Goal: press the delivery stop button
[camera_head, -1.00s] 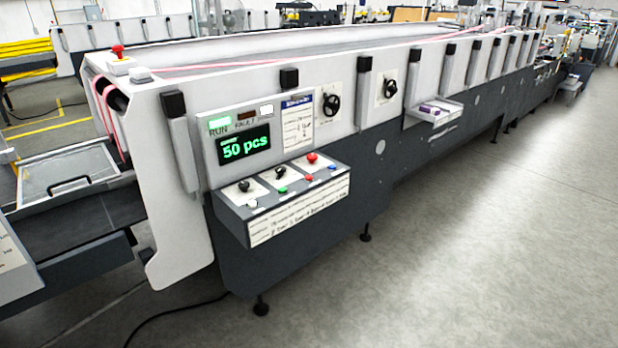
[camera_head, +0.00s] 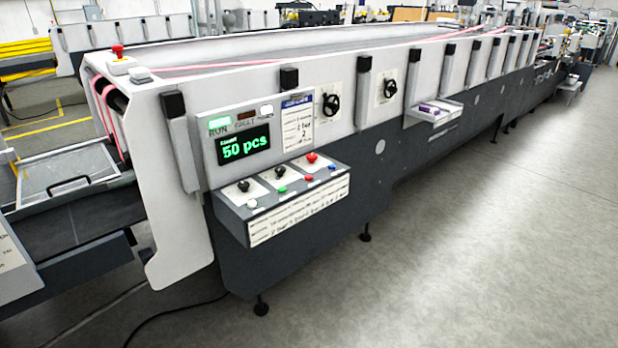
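The control box (camera_head: 228,218) juts from the side of the folder gluer (camera_head: 300,240). On it are a red mushroom button (camera_head: 312,158), two black knobs and small white, green, red and blue buttons. The labels are too small to read, so I cannot tell which one is the delivery stop button. Another red mushroom button (camera_head: 118,51) stands on top of the machine's left end. The display (camera_head: 244,146) reads 50 pcs, with the green RUN lamp (camera_head: 219,121) lit above it. Neither gripper is in view.
A tray with a handle (camera_head: 72,183) lies on the delivery section at the left. A small shelf with purple boxes (camera_head: 433,110) juts from the machine's side. A black cable (camera_head: 170,310) runs over the floor. The grey floor at the right (camera_head: 500,240) is clear.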

